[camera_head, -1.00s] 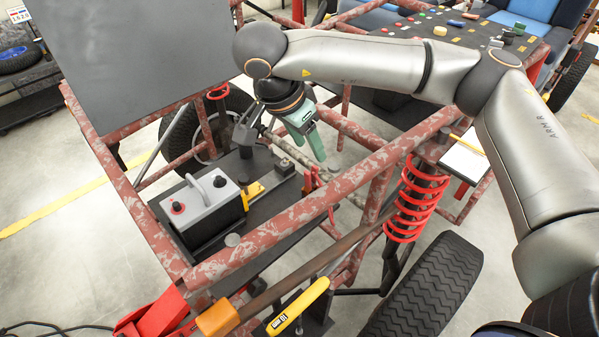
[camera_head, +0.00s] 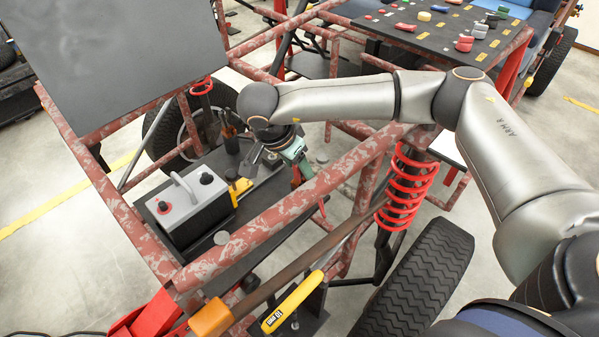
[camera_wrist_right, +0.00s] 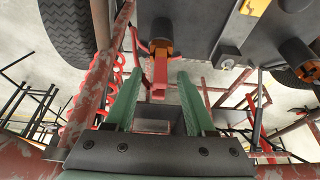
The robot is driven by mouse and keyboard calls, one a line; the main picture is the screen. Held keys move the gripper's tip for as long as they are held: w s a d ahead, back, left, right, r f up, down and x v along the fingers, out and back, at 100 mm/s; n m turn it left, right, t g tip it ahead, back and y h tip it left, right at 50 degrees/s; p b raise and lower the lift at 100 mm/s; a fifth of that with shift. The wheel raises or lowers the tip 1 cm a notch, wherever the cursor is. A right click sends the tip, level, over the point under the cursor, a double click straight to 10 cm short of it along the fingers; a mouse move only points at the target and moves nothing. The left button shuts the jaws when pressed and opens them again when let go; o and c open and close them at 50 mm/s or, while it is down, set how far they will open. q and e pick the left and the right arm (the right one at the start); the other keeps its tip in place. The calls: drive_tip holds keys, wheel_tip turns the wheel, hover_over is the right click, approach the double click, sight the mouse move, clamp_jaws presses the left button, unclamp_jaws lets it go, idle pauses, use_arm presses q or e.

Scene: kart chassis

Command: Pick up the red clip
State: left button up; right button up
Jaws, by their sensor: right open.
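A red clip (camera_wrist_right: 160,72) shows in the right wrist view, upright in the gap between my right gripper's green fingers. Its top meets a dark round fitting with an orange-brown ring. My right gripper (camera_wrist_right: 157,88) is open, with one finger on each side of the clip; I cannot tell whether either touches it. In the head view my right gripper (camera_head: 301,160) reaches down beside the dark tray, its fingertips partly hidden by the rusty-red frame tube. A bit of red (camera_head: 296,176) shows near the fingers there, mostly hidden. My left gripper is not in view.
A grey battery box (camera_head: 187,208) with a handle stands on the dark tray. A yellow bracket (camera_head: 240,187) is beside it. Rusty-red frame tubes (camera_head: 285,212) run close to my gripper, and a red coil spring (camera_head: 407,190) stands to the right. A table (camera_head: 450,35) with small parts is behind.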

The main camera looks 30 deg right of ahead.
drive_tip(key=shift+w+d+f, duration=0.1)
drive_tip(key=shift+d+f, duration=0.2)
drive_tip(key=shift+f, duration=0.3)
clamp_jaws()
